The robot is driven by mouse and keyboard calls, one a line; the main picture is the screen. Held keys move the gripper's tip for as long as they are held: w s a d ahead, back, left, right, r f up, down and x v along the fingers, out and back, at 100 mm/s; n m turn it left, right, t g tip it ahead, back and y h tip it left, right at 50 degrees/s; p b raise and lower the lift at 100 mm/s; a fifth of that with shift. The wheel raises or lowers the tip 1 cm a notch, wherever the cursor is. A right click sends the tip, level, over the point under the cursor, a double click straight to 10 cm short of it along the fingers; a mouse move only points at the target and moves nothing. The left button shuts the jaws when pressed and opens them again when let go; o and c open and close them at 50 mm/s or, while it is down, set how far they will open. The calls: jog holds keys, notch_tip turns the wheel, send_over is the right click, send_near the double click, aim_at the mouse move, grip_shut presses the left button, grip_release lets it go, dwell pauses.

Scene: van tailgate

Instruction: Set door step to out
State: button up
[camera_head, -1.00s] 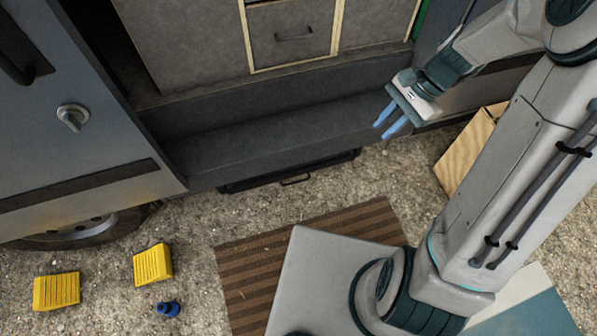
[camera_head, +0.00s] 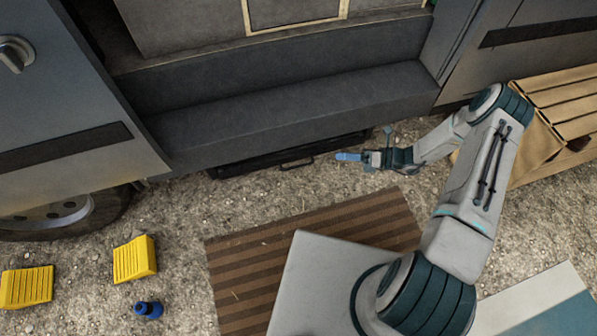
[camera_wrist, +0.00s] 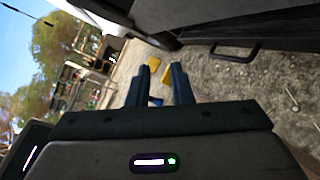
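The door step (camera_head: 262,160) is a dark flat panel tucked low under the van's sill in the head view, with a thin handle (camera_head: 297,163) on its front edge. In the wrist view the handle (camera_wrist: 236,52) shows as a dark loop at the upper right. My gripper (camera_head: 340,157) is low in front of the van, just right of the handle, its blue fingers pointing left. It appears apart from the handle. In the wrist view the two fingers (camera_wrist: 160,85) stand apart with nothing between them.
A striped mat (camera_head: 310,240) lies on the gravel in front of the step. Yellow chocks (camera_head: 134,259) and a blue bottle-like object (camera_head: 148,310) lie at the lower left. A wooden crate (camera_head: 555,105) stands at the right. Gravel between step and mat is free.

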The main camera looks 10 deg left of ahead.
aim_at(298, 166)
notch_tip(298, 166, down, 17)
jog(key=s+a+m+t+y+b, duration=0.1)
jog(key=a+m+t+y+b, duration=0.1)
jog(key=m+t+b, duration=0.6)
jog(key=w+a, duration=0.1)
jog(key=a, duration=0.3)
jog(key=a+r+m, duration=0.1)
jog(key=a, duration=0.4)
jog(key=w+a+m+g, duration=0.1)
jog(key=a, duration=0.3)
jog(key=shift+w+a+r, duration=0.25)
jog(key=shift+w, duration=0.1)
